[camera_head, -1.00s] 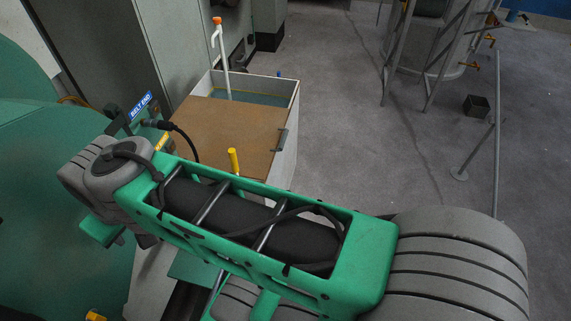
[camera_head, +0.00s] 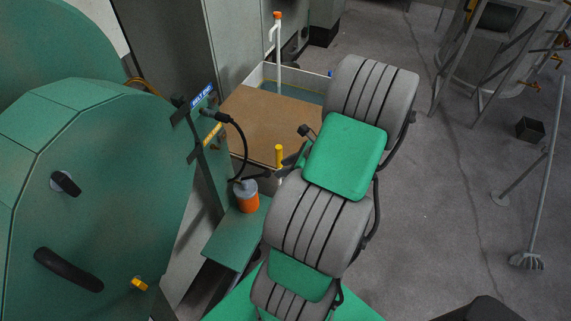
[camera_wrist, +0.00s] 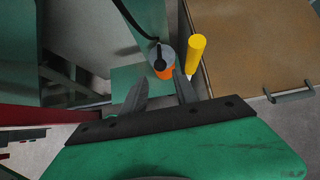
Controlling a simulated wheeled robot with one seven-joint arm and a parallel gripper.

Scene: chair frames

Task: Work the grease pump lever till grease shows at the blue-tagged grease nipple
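The grease pump (camera_head: 249,200), an orange can with a grey top, stands on a green ledge (camera_head: 232,240); it also shows in the wrist view (camera_wrist: 161,68). The yellow lever grip (camera_head: 279,154) stands upright to its right, also in the wrist view (camera_wrist: 196,56). A black hose (camera_head: 243,140) rises from the pump to a fitting beside the blue tag (camera_head: 202,96). No grease is discernible there. My gripper (camera_wrist: 161,91) is open and empty. Its fingers point toward the pump, and the yellow grip lies just right of the right finger. My arm partly hides the gripper in the head view.
A green machine housing (camera_head: 90,200) fills the left. A yellow tag (camera_head: 212,135) sits below the blue one. A tank with a brown lid (camera_head: 255,120) stands behind the lever.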

